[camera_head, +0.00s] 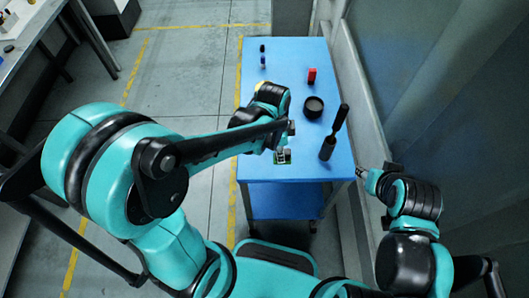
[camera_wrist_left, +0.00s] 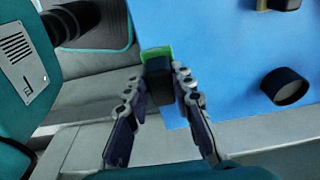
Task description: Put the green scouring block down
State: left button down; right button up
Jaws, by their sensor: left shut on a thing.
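The green scouring block (camera_head: 282,158) is at the near-left part of the blue table (camera_head: 270,170) in the head view. In the left wrist view the block (camera_wrist_left: 157,51) shows a green edge and a dark upper part between the fingers. My left gripper (camera_head: 284,149) is shut on it, and its fingers (camera_wrist_left: 158,80) show on both sides. I cannot tell whether the block touches the tabletop. My right gripper (camera_head: 364,174) is off the table's near right corner, and its fingers are too small to read.
A red object (camera_head: 311,76) and small dark and blue objects (camera_head: 263,62) are farther back. My left arm covers part of the table's left side.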

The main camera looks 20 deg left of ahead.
pick_arm(q)
jog(key=w+a+f, duration=0.1)
jog(key=a, duration=0.1)
jog(key=w+a+f+b, duration=0.1)
jog(key=a+f, duration=0.1)
jog(key=w+a+f, duration=0.1)
jog(key=a, duration=0.1)
jog(key=shift+w+a+f+b, duration=0.1)
jog(key=shift+w+f+b, duration=0.2)
jog(key=shift+w, duration=0.1)
notch_tip(320, 180, down, 4)
jog(key=shift+r+b, duration=0.2)
jog(key=shift+b, duration=0.55)
jog(key=shift+r, duration=0.1)
jog(key=c, duration=1.3)
grip_release()
notch_tip(320, 180, up, 7)
jog(key=p, duration=0.3)
jog(key=s+a+r+n+t, duration=0.2)
jog(key=s+r+n+t, duration=0.1)
jog(key=s+r+n, duration=0.2)
jog(key=s+a+r+n+t+y, duration=0.1)
jog(key=s+a+r+n+t, duration=0.1)
jog(key=s+r+n, duration=0.3)
jog(key=r+n+t, duration=0.1)
jog(key=n, duration=0.3)
jog(key=shift+s+a+r+n+t, duration=0.15)
jog(key=shift+a+r+n+t, duration=0.05)
jog(key=shift+a+n+t, duration=0.2)
